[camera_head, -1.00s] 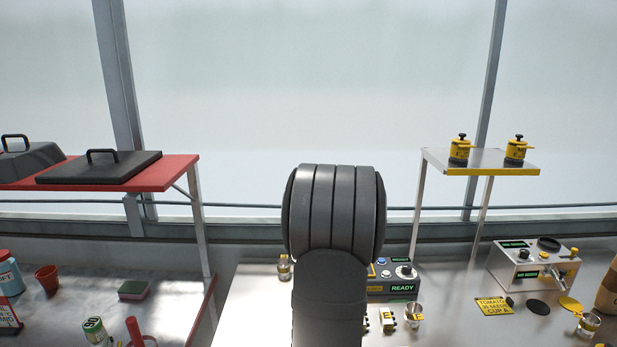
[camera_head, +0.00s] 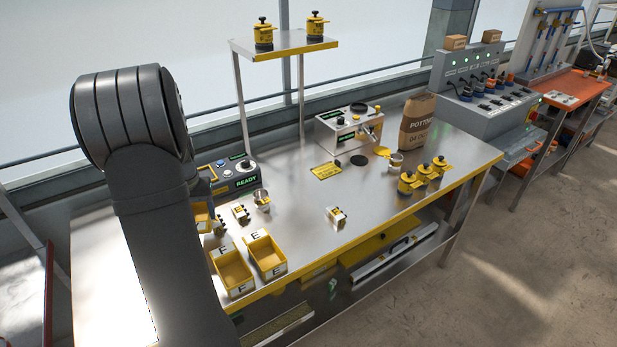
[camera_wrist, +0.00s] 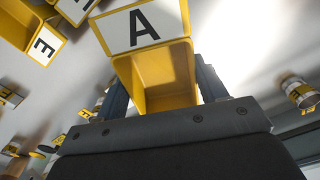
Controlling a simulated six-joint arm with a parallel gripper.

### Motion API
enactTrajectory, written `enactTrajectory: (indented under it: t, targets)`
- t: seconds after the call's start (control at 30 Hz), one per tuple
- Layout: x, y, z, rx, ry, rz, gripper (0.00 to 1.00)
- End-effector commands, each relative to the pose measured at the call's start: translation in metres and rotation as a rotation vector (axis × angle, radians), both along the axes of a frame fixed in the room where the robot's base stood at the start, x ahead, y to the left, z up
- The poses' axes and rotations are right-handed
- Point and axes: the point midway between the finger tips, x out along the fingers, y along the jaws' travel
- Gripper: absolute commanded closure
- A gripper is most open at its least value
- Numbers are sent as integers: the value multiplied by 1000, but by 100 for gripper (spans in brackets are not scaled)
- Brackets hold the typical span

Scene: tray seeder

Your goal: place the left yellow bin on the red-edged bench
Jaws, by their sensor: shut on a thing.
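A yellow bin with a white label "A" (camera_wrist: 165,68) is between the two dark fingers of my gripper (camera_wrist: 162,88) in the wrist view. My gripper is shut on it. In the head view my arm hides the gripper, and part of a yellow bin (camera_head: 202,217) shows just right of the arm. Two more yellow bins, labelled F (camera_head: 233,272) and E (camera_head: 266,255), stand side by side at the front of the yellow-edged steel bench (camera_head: 310,225). The red-edged bench (camera_head: 48,300) shows only as a sliver at the far left.
A grey box reading READY (camera_head: 238,177) and small metal parts (camera_head: 240,212) stand near the arm. A raised shelf (camera_head: 285,48) holds two yellow-black canisters. Several yellow canisters (camera_head: 407,183) and a brown bag (camera_head: 416,120) stand farther right. The middle of the steel bench is mostly clear.

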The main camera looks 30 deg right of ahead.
Motion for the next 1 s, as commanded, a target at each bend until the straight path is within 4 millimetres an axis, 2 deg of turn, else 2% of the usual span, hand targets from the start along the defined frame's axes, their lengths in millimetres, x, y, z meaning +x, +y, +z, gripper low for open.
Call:
enactTrajectory:
  t: [0.03, 0.27, 0.4, 0.6, 0.7, 0.8, 0.9, 1.0]
  targets:
    - [4, -29, 3, -1, -2, -87, 61]
    - [4, -142, 18, -1, -1, -461, 61]
    - [-9, -213, 27, -1, -1, -688, 61]
    - [-40, -299, 39, 0, 1, -973, 61]
    - [-53, -328, 43, 1, 0, -1075, 61]
    - [-64, -347, 46, 0, 2, -1141, 61]
    - [-67, -356, 46, 0, 1, -1176, 61]
    - [-59, -354, 39, 1, 3, -1184, 61]
